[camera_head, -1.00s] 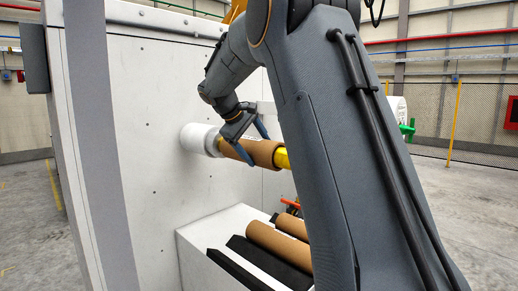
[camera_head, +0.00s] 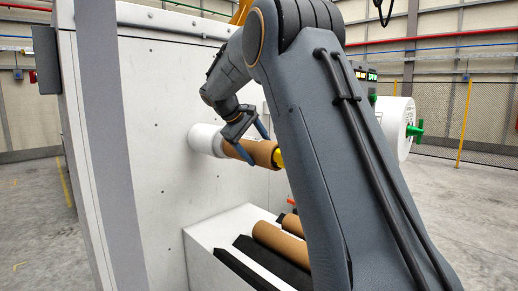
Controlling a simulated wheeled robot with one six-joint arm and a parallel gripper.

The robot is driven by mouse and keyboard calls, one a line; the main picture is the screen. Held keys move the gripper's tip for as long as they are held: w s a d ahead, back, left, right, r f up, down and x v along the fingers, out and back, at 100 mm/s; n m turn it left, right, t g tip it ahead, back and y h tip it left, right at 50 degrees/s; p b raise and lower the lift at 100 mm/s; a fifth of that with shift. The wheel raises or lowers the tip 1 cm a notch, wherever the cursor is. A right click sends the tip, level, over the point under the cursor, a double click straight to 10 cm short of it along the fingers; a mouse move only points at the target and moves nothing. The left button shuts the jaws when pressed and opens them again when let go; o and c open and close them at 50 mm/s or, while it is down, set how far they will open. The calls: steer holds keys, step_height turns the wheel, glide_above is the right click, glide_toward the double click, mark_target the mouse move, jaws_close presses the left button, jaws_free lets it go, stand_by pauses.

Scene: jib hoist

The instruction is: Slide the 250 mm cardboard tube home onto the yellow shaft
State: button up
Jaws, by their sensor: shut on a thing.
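Below the shaft, a white bench (camera_head: 203,249) carries black cradles (camera_head: 261,265) with more brown tubes (camera_head: 280,243) lying on them. The white machine wall (camera_head: 150,90) stands close on the left. A white roll with a green handle (camera_head: 415,131) is at the right behind my arm.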

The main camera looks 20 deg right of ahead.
steer(key=shift+w+r, duration=0.1)
steer(key=shift+r, duration=0.05)
steer(key=o, duration=1.5)
steer(key=shift+o, duration=0.2)
steer(key=b+v, duration=0.3)
steer(key=v, duration=0.4)
steer(key=shift+a, duration=0.15)
steer(key=shift+a+r, duration=0.1)
steer(key=shift+r, duration=0.2)
